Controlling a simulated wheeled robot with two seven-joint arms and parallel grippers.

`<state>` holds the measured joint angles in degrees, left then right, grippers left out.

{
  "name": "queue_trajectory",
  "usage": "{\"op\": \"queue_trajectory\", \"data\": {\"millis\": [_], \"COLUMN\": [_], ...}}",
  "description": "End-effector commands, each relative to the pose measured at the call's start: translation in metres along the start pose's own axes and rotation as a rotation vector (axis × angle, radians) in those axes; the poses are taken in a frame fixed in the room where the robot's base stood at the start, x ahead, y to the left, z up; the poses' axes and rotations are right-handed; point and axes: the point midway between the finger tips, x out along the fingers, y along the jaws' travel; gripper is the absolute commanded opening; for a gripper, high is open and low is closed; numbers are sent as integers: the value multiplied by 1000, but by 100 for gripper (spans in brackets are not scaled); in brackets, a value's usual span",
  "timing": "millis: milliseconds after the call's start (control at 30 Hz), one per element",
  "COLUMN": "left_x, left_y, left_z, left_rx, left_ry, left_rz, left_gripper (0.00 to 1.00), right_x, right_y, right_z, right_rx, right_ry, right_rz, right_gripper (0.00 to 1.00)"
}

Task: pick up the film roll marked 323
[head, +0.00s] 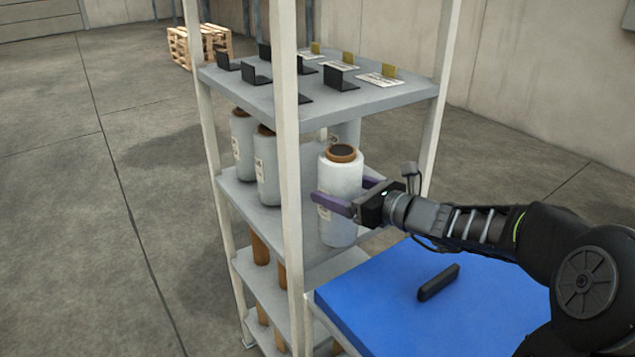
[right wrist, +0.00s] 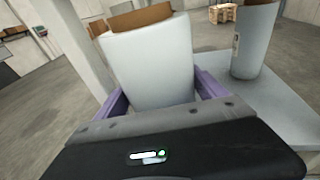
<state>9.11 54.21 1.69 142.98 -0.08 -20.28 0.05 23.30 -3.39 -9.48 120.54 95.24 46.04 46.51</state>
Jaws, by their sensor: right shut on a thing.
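A white film roll (head: 341,182) with a brown core stands upright at the front right of the rack's middle shelf. A label shows low on its side, but its number is too small to read. My right gripper (head: 347,200) is shut on this roll, its purple fingers on either side. The right wrist view shows the roll (right wrist: 150,62) between the purple fingers (right wrist: 160,95). I cannot tell whether its base touches the shelf. Other film rolls (head: 266,170) stand at the left of the same shelf, and one roll (right wrist: 253,42) shows in the right wrist view. My left gripper is out of view.
White rack posts (head: 288,190) stand close to the roll. The top shelf (head: 400,98) holds black brackets and yellow tabs with cards. Brown cores stand on the lower shelves (head: 270,278). A blue surface (head: 385,300) with a black bar (head: 438,282) lies in front. A wooden pallet (head: 199,45) sits far back.

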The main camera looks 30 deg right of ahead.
Motion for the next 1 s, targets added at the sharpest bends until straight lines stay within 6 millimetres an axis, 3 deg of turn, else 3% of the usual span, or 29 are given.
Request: {"op": "queue_trajectory", "data": {"millis": [200, 400, 1000], "left_x": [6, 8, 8], "left_y": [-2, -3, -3], "left_z": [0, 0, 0], "left_rx": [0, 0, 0], "left_ry": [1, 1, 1], "left_rz": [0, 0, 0], "left_gripper": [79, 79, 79], "right_x": [-44, -66, -74], "right_y": [0, 0, 0], "right_z": [-4, -6, -8], "right_rx": [-2, -2, -2], "right_ry": [-7, -7, -6], "right_rz": [-2, -1, 1], "right_gripper": [8, 8, 8]}}
